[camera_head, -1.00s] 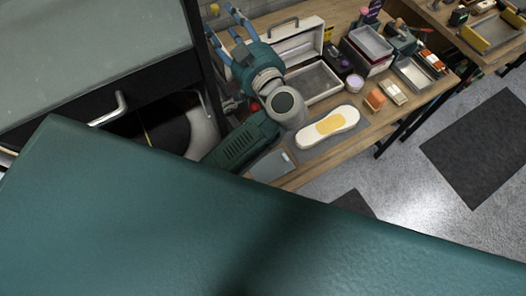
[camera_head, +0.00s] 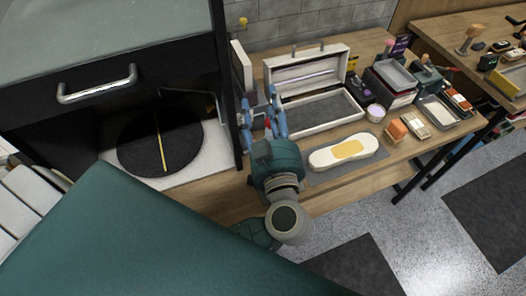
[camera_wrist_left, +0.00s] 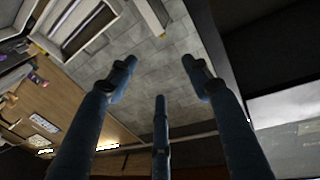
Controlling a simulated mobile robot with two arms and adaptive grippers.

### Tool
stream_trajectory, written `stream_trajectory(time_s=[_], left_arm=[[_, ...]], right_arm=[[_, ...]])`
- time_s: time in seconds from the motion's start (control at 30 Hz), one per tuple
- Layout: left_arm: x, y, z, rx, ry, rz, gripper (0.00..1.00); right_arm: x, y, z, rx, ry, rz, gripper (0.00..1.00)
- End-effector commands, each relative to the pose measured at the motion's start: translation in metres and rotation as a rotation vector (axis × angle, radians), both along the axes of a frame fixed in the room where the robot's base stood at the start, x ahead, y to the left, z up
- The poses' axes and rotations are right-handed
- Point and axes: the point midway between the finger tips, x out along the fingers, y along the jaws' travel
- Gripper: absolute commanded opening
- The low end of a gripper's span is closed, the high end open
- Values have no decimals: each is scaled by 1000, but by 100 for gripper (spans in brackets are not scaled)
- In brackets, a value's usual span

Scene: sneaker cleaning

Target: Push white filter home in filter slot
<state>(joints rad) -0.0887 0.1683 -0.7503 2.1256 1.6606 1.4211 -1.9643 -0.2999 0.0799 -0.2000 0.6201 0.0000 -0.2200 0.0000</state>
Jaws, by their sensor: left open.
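No part is clearly recognisable as the white filter or its slot. A white upright panel with a dark edge (camera_head: 242,70) stands at the back left of the workbench, beside the black cabinet frame; I cannot tell whether it holds the filter. My left gripper (camera_head: 262,112) is open in front of this panel, with its blue fingers spread and pointing away toward the wall. A small red thing shows behind the fingers, too small to identify. In the left wrist view the spread fingers (camera_wrist_left: 160,85) hold nothing, and a pale upright piece (camera_wrist_left: 152,17) shows beyond them. My right gripper is out of view.
An open white case (camera_head: 318,110) stands right of the gripper. A white-and-yellow sole shape (camera_head: 347,151) lies on a grey mat. The black cabinet with a round dark plate (camera_head: 160,138) is close on the left. Several small items fill the bench's right end.

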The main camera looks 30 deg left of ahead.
Motion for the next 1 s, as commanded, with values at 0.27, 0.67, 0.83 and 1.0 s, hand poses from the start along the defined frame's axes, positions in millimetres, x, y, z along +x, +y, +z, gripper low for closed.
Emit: stream_trajectory(time_s=[0.27,0.67,0.83,1.0], left_arm=[[-38,-17,-39,-17,12,-88,50],[-59,-25,-50,-34,18,-137,50],[-59,-25,-49,-34,18,-136,50],[-59,-25,-49,-34,18,-136,50]], right_arm=[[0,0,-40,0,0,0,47],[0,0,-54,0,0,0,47],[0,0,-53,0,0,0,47],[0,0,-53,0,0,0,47]])
